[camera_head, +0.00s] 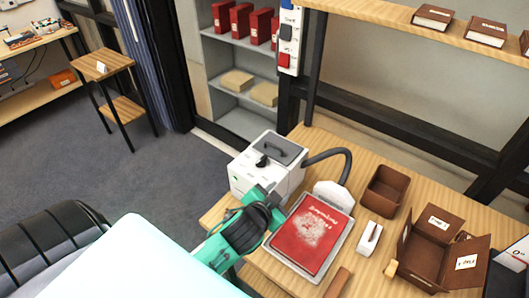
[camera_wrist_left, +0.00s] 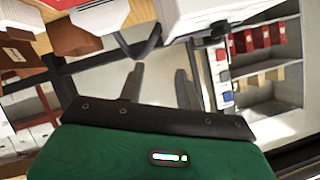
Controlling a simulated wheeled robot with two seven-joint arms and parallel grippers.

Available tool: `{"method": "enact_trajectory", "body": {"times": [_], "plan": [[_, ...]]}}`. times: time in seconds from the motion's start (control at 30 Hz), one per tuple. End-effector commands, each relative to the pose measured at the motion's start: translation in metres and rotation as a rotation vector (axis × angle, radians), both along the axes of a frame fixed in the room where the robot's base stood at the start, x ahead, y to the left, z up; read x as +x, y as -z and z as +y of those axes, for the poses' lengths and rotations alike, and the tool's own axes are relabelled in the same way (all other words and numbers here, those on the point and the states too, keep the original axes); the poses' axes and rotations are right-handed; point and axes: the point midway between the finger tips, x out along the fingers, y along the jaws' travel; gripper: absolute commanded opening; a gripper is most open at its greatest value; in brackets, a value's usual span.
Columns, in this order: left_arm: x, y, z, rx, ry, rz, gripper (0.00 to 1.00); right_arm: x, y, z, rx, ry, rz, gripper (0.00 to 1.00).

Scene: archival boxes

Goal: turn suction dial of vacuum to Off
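The vacuum (camera_head: 255,180) is a white box with a grey top panel and handle, at the table's back left corner in the head view. Its small black suction dial (camera_head: 262,161) sits on the top near the front edge; its exact setting is too small to read. A dark hose (camera_head: 340,152) curves right from it. My left gripper (camera_head: 268,192), green and black, is just in front of the vacuum, below the dial and apart from it. In the left wrist view its two dark fingers (camera_wrist_left: 158,82) stand apart with nothing between them. My right gripper is not in view.
A red book (camera_head: 308,240) lies in a pale tray (camera_head: 268,252) right of my left gripper. A brown open box (camera_head: 386,190), a small white block (camera_head: 369,238) and a brown flapped box (camera_head: 425,250) fill the table's right. A shelf (camera_head: 390,18) spans above.

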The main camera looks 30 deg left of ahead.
Motion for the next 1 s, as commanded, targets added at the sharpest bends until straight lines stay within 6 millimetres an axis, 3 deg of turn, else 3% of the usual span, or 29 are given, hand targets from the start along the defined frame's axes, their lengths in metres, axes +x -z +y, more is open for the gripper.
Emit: {"method": "enact_trajectory", "body": {"times": [0.1, 0.2, 0.4, 0.5, 0.63, 0.77, 0.87, 1.0], "plan": [[0.044, -0.052, -0.013, 0.104, 0.102, -0.254, 0.35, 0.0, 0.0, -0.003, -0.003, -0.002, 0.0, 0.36], [0.07, -0.098, -0.035, 0.204, 0.221, -0.477, 0.35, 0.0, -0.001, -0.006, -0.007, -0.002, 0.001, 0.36], [0.091, -0.169, -0.092, 0.435, 0.536, -0.859, 0.35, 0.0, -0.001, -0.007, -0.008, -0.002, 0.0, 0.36], [0.09, -0.186, -0.122, 0.564, 0.727, -1.0, 0.35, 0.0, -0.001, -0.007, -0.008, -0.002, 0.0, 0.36], [0.085, -0.187, -0.152, 0.748, 1.004, -1.122, 0.35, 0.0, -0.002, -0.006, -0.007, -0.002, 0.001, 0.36], [0.082, -0.168, -0.165, 0.944, 1.302, -1.157, 0.35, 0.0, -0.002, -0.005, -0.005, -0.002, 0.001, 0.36], [0.085, -0.145, -0.158, 1.095, 1.541, -1.109, 0.35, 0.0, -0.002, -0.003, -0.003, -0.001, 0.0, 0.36], [0.097, -0.111, -0.123, 1.298, 1.861, -0.925, 0.35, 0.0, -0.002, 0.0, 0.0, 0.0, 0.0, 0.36]]}}
